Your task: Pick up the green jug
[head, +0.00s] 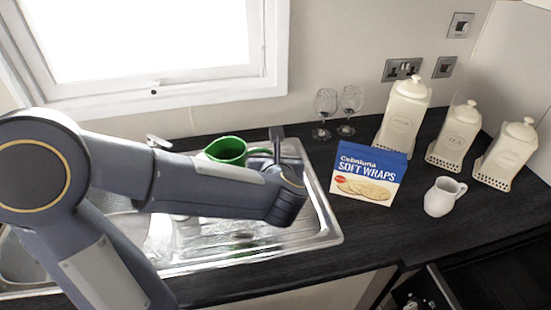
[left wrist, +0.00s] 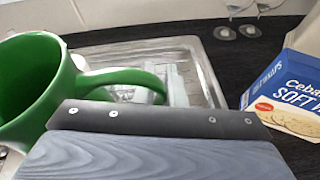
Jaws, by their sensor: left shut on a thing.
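The green jug (head: 226,149) is over the metal sink area below the window, its rim and handle showing above my left forearm. My left gripper (head: 275,146) is at the right side of the jug, shut on it at the handle. In the left wrist view the jug (left wrist: 36,88) fills the left side, with its handle reaching right behind the dark gripper body (left wrist: 160,122). The fingertips are hidden there. My arm covers the jug's lower part, so I cannot tell whether it touches the sink. My right gripper is not in view.
A Soft Wraps box (head: 369,174) stands right of the sink (head: 325,226). Two wine glasses (head: 325,108) stand behind it. A small white jug (head: 441,197) and three cream canisters (head: 403,116) are farther right. Dark worktop lies bare in front of the box.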

